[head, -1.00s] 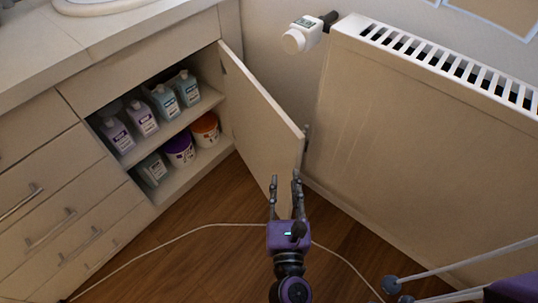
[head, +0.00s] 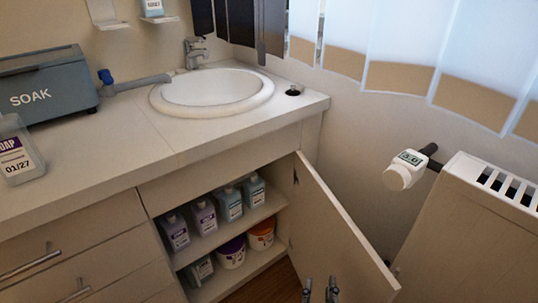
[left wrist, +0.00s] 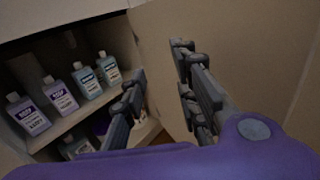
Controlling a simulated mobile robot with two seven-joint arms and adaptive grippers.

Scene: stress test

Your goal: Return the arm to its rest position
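My left gripper (head: 320,291) shows only as two fingertips at the bottom edge of the head view, in front of the open cabinet door (head: 342,235). In the left wrist view the gripper (left wrist: 158,88) is open, its dark fingers apart with nothing between them. The door (left wrist: 225,40) is behind the right-hand finger there, and the cabinet's shelves lie to the left. Most of the left arm is out of the head view. My right gripper is in neither view.
Bottles (head: 204,216) and tubs (head: 261,235) stand on the cabinet shelves. Above are a sink (head: 212,88), a grey SOAK box (head: 40,85) and a bottle (head: 18,150) on the counter. A radiator (head: 480,235) with a white valve (head: 404,170) stands at the right.

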